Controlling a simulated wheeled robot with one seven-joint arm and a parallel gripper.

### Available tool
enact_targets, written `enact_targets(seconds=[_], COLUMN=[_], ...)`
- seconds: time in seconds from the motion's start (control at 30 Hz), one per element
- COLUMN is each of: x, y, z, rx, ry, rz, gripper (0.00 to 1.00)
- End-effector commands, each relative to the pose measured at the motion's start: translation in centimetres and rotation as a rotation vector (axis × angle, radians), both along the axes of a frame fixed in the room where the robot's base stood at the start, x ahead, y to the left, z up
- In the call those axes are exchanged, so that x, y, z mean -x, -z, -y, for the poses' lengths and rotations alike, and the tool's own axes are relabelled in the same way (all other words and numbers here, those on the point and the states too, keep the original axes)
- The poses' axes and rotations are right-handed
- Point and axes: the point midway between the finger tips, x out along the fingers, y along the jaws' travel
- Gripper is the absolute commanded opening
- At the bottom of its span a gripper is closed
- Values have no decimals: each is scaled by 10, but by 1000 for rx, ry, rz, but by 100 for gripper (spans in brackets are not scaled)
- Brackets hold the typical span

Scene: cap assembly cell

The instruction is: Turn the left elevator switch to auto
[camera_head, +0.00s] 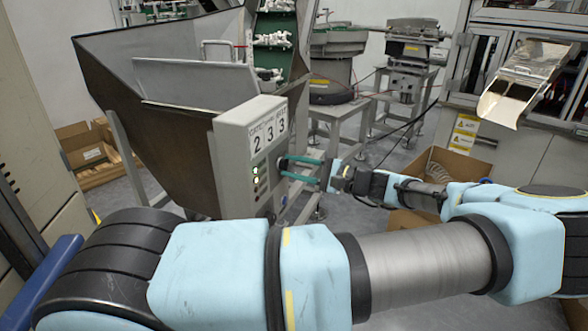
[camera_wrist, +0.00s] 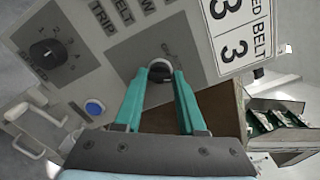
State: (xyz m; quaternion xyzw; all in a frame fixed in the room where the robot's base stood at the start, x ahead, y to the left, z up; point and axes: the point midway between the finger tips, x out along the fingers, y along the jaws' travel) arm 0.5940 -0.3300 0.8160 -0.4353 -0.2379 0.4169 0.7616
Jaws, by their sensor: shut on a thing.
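The control box (camera_head: 236,150) of the elevator stands in front of the brown metal hopper, with a "2 3 3" label on its face. In the wrist view, a black rotary switch (camera_wrist: 160,71) sits on a grey plate of the panel. My gripper (camera_head: 284,167) reaches the box's right side from the right. In the wrist view, the green fingers of my gripper (camera_wrist: 162,76) are closed around the switch knob, one on each side. The lettering by the knob is partly hidden and too small to read.
A second black dial (camera_wrist: 47,52) and a blue button (camera_wrist: 94,107) are on the same panel. The hopper (camera_head: 150,120) rises behind the box. A shiny metal chute (camera_head: 520,80) juts out at the upper right.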

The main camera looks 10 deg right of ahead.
Motion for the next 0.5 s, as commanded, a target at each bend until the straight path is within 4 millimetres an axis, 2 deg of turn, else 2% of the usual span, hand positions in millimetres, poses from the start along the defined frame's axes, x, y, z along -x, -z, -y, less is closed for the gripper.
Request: enact_targets(seconds=[0.5], x=[1], y=[3], z=[1], rx=[215], ry=[1], rz=[335], gripper=[0])
